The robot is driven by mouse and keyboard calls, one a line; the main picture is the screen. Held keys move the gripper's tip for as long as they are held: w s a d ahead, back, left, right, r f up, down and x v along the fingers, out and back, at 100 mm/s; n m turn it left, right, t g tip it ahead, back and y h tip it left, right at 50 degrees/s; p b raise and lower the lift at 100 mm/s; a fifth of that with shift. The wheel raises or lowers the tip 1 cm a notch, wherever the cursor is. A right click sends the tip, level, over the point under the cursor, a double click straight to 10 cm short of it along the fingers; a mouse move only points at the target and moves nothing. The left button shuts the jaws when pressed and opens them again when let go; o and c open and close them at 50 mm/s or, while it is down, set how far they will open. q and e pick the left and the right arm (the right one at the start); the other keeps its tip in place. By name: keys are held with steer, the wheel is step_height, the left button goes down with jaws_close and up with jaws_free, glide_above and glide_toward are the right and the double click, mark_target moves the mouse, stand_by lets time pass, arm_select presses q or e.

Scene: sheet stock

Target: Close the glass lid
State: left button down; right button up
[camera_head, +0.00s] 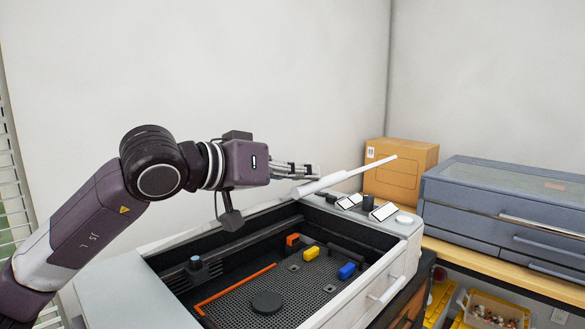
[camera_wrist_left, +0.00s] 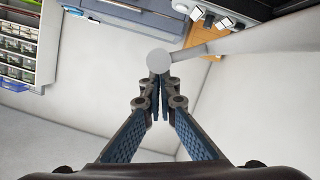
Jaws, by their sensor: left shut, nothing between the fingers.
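The machine (camera_head: 290,315) stands open, with its dark bed exposed. A white bar (camera_head: 345,175) slants up to the right above its back part; it looks like the edge or handle of the raised glass lid. The glass pane itself cannot be made out. My left gripper (camera_head: 316,171) is above the back of the machine, close to the bar's near end, with its fingers shut and empty. In the left wrist view the fingertips (camera_wrist_left: 160,82) meet just short of the bar's round white end (camera_wrist_left: 158,61). Whether they touch it cannot be told. My right gripper is not in view.
On the bed lie a yellow block (camera_head: 311,253), a blue block (camera_head: 347,271) and a black disc (camera_head: 266,302). A cardboard box (camera_head: 400,172) and a grey-blue drawer case (camera_head: 500,215) stand to the right. Walls close off the back; the air above the bed's right side is free.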

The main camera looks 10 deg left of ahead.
arm_select(q)
steer(key=s+d+f+m+b, duration=0.1)
steer(key=s+d+f+b, duration=0.1)
steer(key=d+f+b, duration=0.2)
step_height(320, 180, down, 4)
steer(key=shift+s+f+m+b, duration=0.1)
steer(key=shift+s+m+b, duration=0.2)
steer(key=shift+b, duration=0.95)
steer(key=shift+a, duration=0.15)
